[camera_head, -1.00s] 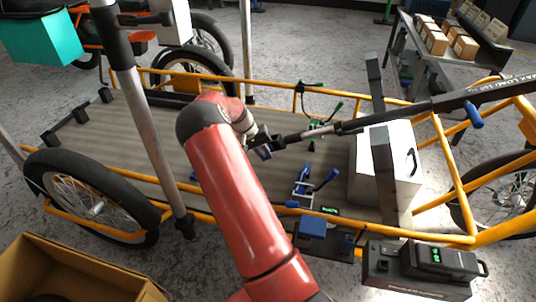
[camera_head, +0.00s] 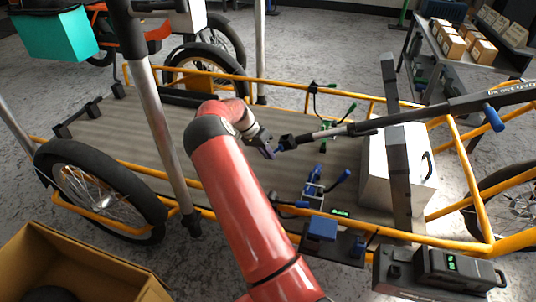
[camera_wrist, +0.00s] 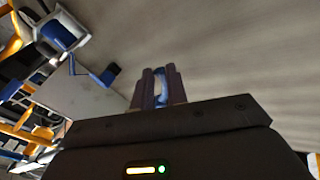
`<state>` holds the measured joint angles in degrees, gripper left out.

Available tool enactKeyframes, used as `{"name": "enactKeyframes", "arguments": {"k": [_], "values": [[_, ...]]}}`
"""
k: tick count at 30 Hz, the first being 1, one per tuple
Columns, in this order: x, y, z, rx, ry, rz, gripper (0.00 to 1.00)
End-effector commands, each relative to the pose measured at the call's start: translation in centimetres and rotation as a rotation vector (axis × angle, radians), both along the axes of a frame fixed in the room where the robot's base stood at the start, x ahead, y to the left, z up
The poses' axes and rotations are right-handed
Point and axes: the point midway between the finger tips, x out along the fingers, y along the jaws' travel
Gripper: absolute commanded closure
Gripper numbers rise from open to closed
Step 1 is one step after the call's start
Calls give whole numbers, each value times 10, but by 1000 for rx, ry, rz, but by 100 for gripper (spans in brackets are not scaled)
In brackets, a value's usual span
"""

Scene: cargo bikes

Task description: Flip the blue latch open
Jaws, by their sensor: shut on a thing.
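My gripper (camera_head: 270,152) is at the near-left end of a long dark bar (camera_head: 400,119) above the bike's cargo deck. In the wrist view, my gripper (camera_wrist: 160,90) has its two dark fingers closed around a small blue piece (camera_wrist: 161,86), which seems to be the blue latch. Most of it is hidden by the fingers. In the head view, blue (camera_head: 279,148) shows at the bar's end beside the fingertips. A separate clamp with a blue handle (camera_head: 341,178) stands on the deck to the right, apart from my gripper.
A white box (camera_head: 377,172) and a dark upright post (camera_head: 398,185) stand right of the clamp. A blue block (camera_head: 322,228) sits by the yellow frame's near edge. A grey pole (camera_head: 165,140) rises left of my arm. The deck's left part is mostly clear.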

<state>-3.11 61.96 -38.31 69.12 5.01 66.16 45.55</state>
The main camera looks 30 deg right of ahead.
Motion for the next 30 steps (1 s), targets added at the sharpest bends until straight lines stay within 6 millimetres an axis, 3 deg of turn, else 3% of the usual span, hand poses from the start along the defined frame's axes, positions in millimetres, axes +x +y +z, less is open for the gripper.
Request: {"name": "enactKeyframes", "arguments": {"k": [13, 14, 16, 25, 30], "values": [[1, -1, 0, -5, -7, -9, 100], [1, -1, 0, -6, -7, -9, 84], [1, -1, 0, -5, -7, -9, 77], [2, 1, 2, -4, -6, -7, 77], [10, 10, 22, -3, -8, -7, 77]]}}
